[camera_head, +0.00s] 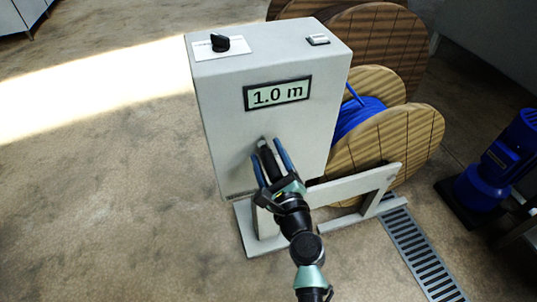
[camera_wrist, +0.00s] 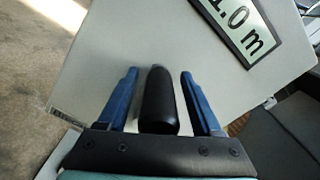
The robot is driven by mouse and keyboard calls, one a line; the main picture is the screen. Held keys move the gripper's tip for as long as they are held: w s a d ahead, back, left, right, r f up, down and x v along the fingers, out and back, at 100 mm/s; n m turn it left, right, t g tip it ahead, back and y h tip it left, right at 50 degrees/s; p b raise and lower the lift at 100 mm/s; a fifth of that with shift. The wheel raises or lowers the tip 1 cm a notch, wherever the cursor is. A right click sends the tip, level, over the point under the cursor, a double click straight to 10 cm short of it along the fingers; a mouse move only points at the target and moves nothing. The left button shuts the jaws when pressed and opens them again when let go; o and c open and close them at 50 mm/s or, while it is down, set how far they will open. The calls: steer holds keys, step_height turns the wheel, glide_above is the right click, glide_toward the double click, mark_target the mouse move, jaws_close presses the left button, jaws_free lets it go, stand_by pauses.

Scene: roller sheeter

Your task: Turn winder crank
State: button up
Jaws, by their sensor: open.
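The winder is a light grey box (camera_head: 225,110) with a display (camera_head: 277,93) reading 1.0 m; part of that display also shows in the wrist view (camera_wrist: 240,30). The crank's black handle (camera_wrist: 159,100) sticks out from the box's front face. My gripper (camera_head: 269,158) is in front of that face, its blue fingers open on either side of the handle. In the wrist view the gripper (camera_wrist: 158,95) has a visible gap between each finger and the handle. In the head view the gripper partly hides the crank.
A wooden reel (camera_head: 400,135) with blue cable (camera_head: 352,117) stands behind the box on a grey frame (camera_head: 345,190). A black knob (camera_head: 220,43) and a switch (camera_head: 318,39) are on top. A blue machine (camera_head: 500,165) stands at right, beyond a floor grate (camera_head: 420,255).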

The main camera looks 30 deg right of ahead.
steer(key=v, duration=1.3)
steer(key=shift+b, duration=0.3)
